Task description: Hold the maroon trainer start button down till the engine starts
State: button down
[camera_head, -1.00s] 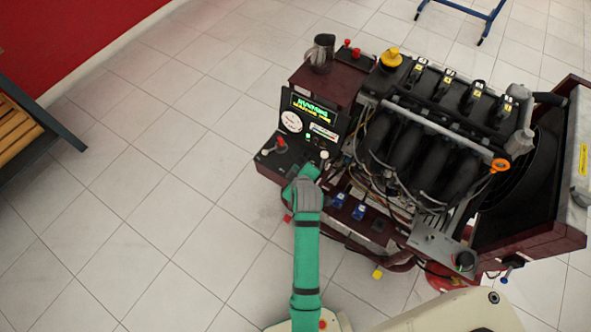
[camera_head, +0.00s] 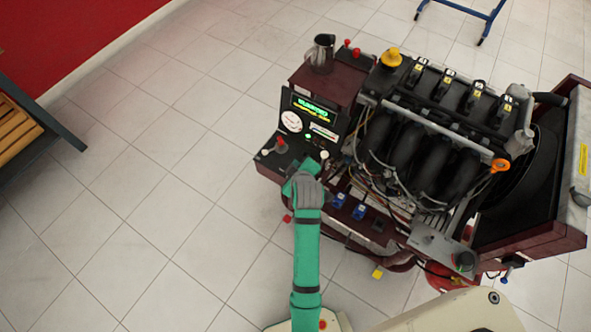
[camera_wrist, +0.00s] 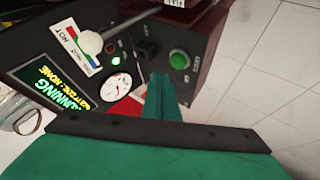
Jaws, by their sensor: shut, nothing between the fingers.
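The maroon trainer (camera_head: 330,80) carries an engine and a dark control panel (camera_wrist: 118,38). In the wrist view a round green button (camera_wrist: 179,60), the likely start button, is on the panel beside a small label. My gripper (camera_wrist: 162,82) is shut and empty, its tips just below and left of the green button in the picture. I cannot tell whether they touch the panel. In the head view my wrist hides the button and the fingertips. The lit display (camera_wrist: 58,88) reads RUNNING; it also shows in the head view (camera_head: 316,108).
A red knob (camera_head: 281,143) stands at the panel's left. A wooden bench (camera_head: 22,130) is far left. The tiled floor left of the trainer is clear.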

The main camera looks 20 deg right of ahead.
jog(key=shift+r, duration=2)
jog(key=s+a+f+m+t, duration=0.2)
jog(key=s+a, duration=0.3)
jog(key=s, duration=0.4)
jog(key=s+a+f+m+t, duration=0.1)
jog(key=s+a, duration=0.4)
jog(key=s, duration=0.4)
jog(key=s+a+r+m+t, duration=0.1)
jog(key=s+a+r+m, duration=0.1)
jog(key=s+r, duration=0.4)
jog(key=s+a+r+m+t+y, duration=0.1)
jog(key=s+a+r, duration=0.3)
jog(key=s, duration=0.6)
notch_tip(320, 180, up, 2)
jog(key=shift+a+r+m+t+y, duration=0.15)
jog(key=shift+a+m+t+y, duration=0.2)
jog(key=shift+t, duration=0.35)
